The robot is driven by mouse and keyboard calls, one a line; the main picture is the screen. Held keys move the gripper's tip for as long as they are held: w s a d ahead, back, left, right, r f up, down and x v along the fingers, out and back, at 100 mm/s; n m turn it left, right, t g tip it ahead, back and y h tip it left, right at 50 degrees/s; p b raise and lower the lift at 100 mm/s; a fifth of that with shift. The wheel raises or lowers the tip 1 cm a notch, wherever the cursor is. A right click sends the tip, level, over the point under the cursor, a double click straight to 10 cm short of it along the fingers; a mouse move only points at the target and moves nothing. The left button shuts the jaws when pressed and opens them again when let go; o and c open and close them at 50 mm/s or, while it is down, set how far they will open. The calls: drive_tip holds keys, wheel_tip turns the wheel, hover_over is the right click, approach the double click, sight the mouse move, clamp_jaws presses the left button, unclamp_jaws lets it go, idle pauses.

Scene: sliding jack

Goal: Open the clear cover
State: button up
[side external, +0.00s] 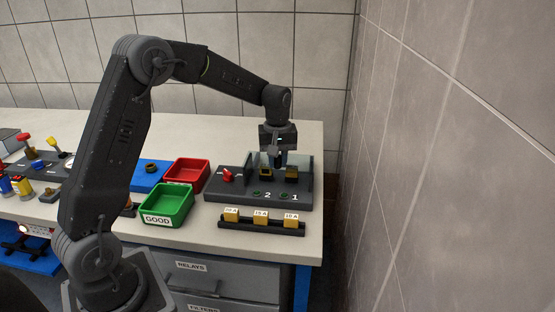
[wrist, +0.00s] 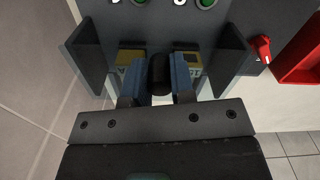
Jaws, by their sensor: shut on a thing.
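The dark grey jack unit (side external: 225,188) stands on the bench with two yellow-and-black parts (side external: 291,174) on it. The clear cover (side external: 303,160) shows faintly at these parts, between grey side walls that also show in the wrist view (wrist: 232,40). Its exact angle is hard to tell. My gripper (side external: 279,163) is down at the cover. In the wrist view, my gripper (wrist: 158,80) has its blue-padded fingers closed on a dark rounded knob (wrist: 160,72), seemingly the cover's handle. The fingers hide parts of the yellow pieces behind.
A red switch (side external: 227,174) is on the unit's left; green buttons (side external: 268,194) are in front. A rack of labelled yellow blocks (side external: 261,224) lies nearer. Red (side external: 188,172) and green (side external: 166,203) bins stand left. A tiled wall (side external: 450,160) rises on the right.

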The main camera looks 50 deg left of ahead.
clamp_jaws()
drive_tip(key=w+a, duration=0.6)
drive_tip(key=w, duration=0.1)
drive_tip(key=shift+a, duration=0.4)
drive_tip(key=shift+r, duration=0.1)
drive_tip(key=o, duration=0.8)
unclamp_jaws()
